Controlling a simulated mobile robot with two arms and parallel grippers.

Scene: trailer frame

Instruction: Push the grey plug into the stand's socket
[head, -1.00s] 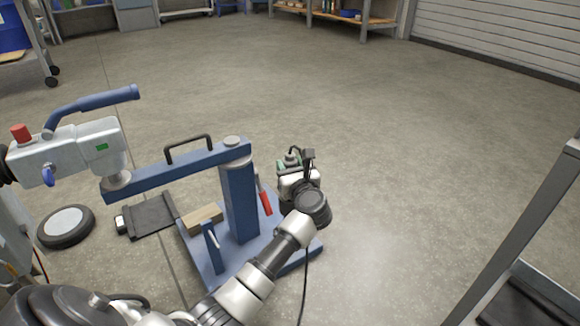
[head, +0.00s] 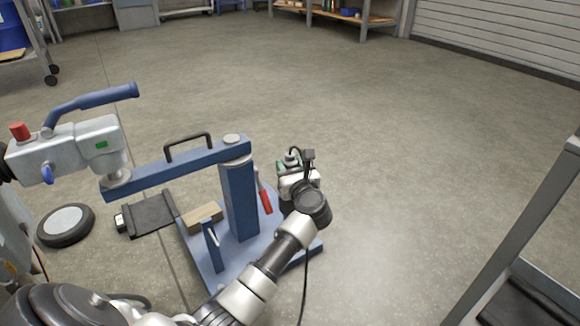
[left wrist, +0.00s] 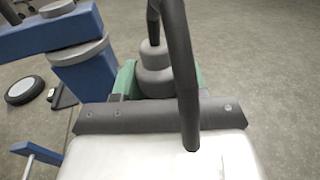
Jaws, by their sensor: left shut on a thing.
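The blue stand (head: 238,205) has an upright column on a base plate, with a beam running left from its top. My left gripper (head: 290,162) is to the right of the column in the head view. The grey plug (left wrist: 155,72) is a stepped round piece between the green finger pads in the left wrist view, and the gripper is shut on it. The column top (left wrist: 80,60) stands left of the plug, apart from it in the picture. I cannot make out the socket. My right gripper is not in view.
A red-handled lever (head: 265,203) is beside the column. A wood block (head: 203,217) is on the base. A wheel (head: 66,225) and a dark flat piece (head: 152,214) are at left. A grey metal frame (head: 530,230) is at right. The floor behind is clear.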

